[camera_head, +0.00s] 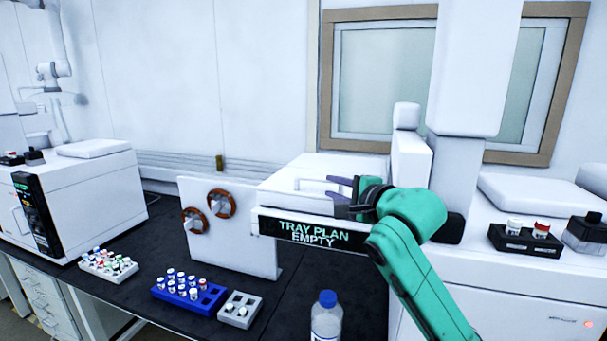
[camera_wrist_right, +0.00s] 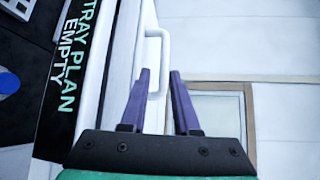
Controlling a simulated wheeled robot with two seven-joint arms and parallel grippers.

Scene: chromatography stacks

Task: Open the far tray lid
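The white tray unit (camera_head: 350,165) stands at the middle, with a black label (camera_head: 313,235) reading "TRAY PLAN EMPTY" on its front. Its top lid looks flat and closed. A white bar handle (camera_head: 312,181) shows on it, and the handle (camera_wrist_right: 165,48) also shows in the right wrist view. My right gripper (camera_head: 331,187) is at the handle, its purple fingers pointing left. In the right wrist view the fingers (camera_wrist_right: 159,72) are apart, with part of the handle seen between them; contact cannot be told. My left gripper is not in view.
A white upright panel with brown rings (camera_head: 222,203) stands left of the tray. A blue vial rack (camera_head: 215,299), a grey rack (camera_head: 240,312), a white rack (camera_head: 95,268) and a blue-capped bottle (camera_head: 327,320) are on the black bench. A white column (camera_head: 465,70) rises behind my arm.

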